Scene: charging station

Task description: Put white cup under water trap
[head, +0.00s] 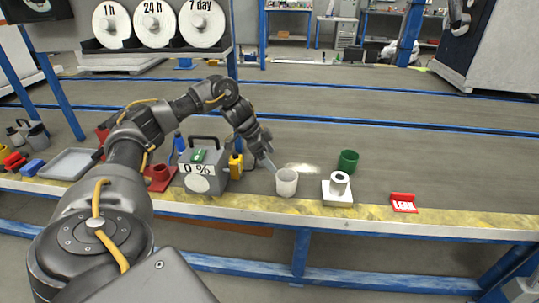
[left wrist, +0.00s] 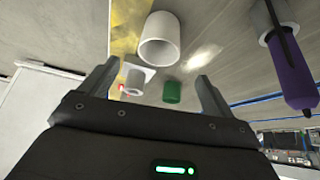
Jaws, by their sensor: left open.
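The white cup (head: 287,183) stands upright near the front edge of the table. In the left wrist view the white cup (left wrist: 160,40) shows beyond the fingers, its hollow end towards the camera. My left gripper (head: 269,163) is just left of the cup in the head view, tilted down towards it. The gap between its two spread fingers (left wrist: 155,86) is empty. I cannot tell whether a finger touches the cup. No part is clearly recognisable as the water trap. My right gripper is out of view.
Right of the cup are a white block with a ring (head: 337,194), a green cup (head: 348,161) and a red sign (head: 403,203). A grey box marked 0 % (head: 203,172) stands left. A purple cylinder (left wrist: 297,80) shows in the left wrist view. The table's right side is clear.

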